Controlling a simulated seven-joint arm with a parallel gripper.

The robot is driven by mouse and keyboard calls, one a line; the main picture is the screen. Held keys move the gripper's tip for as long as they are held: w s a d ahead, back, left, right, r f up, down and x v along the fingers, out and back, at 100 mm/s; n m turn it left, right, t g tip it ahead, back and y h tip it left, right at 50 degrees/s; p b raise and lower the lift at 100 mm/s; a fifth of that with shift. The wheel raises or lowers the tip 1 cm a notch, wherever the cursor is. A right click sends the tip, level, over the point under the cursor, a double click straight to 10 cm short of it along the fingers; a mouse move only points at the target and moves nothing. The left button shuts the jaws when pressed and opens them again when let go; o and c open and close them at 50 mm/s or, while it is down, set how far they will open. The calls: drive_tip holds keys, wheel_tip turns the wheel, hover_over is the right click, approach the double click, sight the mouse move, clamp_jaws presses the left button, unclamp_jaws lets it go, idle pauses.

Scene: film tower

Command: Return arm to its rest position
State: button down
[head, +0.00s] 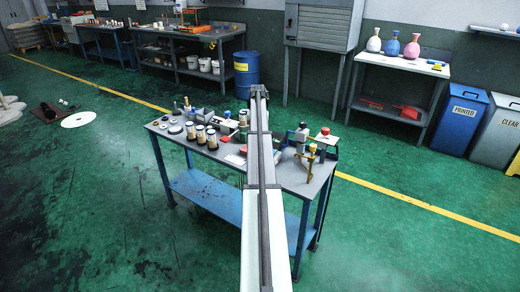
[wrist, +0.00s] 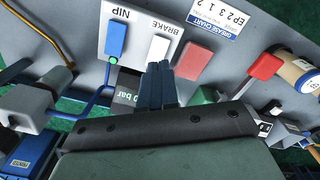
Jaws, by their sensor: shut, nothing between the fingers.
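My gripper (wrist: 158,80) shows in the wrist view with its two dark fingers together and nothing between them. The fingertips lie in front of a white panel marked NIP and BRAKE. A blue rocker (wrist: 116,41) is under NIP and a pale rocker (wrist: 159,48) is under BRAKE, close to the fingertips. I cannot tell whether the fingers touch the pale rocker. In the head view my arm reaches straight out over the blue-legged workbench (head: 287,178), and the gripper cannot be made out there.
Several canisters (head: 201,135) stand left of my arm on the bench. A yellow fixture (head: 311,153) and other devices stand to the right. In the wrist view a red block (wrist: 264,67) and a grease chart label (wrist: 215,22) are near. Open green floor surrounds the bench.

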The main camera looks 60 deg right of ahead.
drive_tip(key=shift+a, duration=0.1)
drive_tip(key=w+a+f+n, duration=0.2)
drive_tip(key=w+a+f, duration=0.2)
drive_tip(key=a, duration=0.7)
drive_tip(key=w+a+f+n, duration=0.1)
drive_tip(key=w+a+f, duration=0.3)
drive_tip(key=a, duration=0.7)
drive_tip(key=w+a+f+n, duration=0.25)
drive_tip(key=a+f, duration=0.25)
drive_tip(key=a, duration=0.7)
drive_tip(key=s+a+f+n, duration=0.1)
drive_tip(key=s+a+f, duration=0.15)
drive_tip(key=a, duration=0.75)
drive_tip(key=s+a+f+n, duration=0.2)
drive_tip(key=a+f, duration=0.1)
drive_tip(key=a, duration=0.8)
drive_tip(key=s+a+f+n, duration=0.1)
drive_tip(key=s+a+f, duration=0.15)
drive_tip(key=a, duration=0.75)
drive_tip(key=s+a+f+n, duration=0.3)
drive_tip(key=s+a, duration=0.4)
drive_tip(key=a, duration=0.4)
drive_tip(key=s+f+g, duration=0.3)
drive_tip(key=s+f, duration=0.7)
drive_tip(key=s, duration=0.4)
drive_tip(key=s+f+g, duration=0.3)
drive_tip(key=s+f, duration=0.7)
drive_tip(key=s, duration=0.5)
drive_tip(key=shift+d+f+g, duration=0.15)
drive_tip(key=shift+g, duration=0.25)
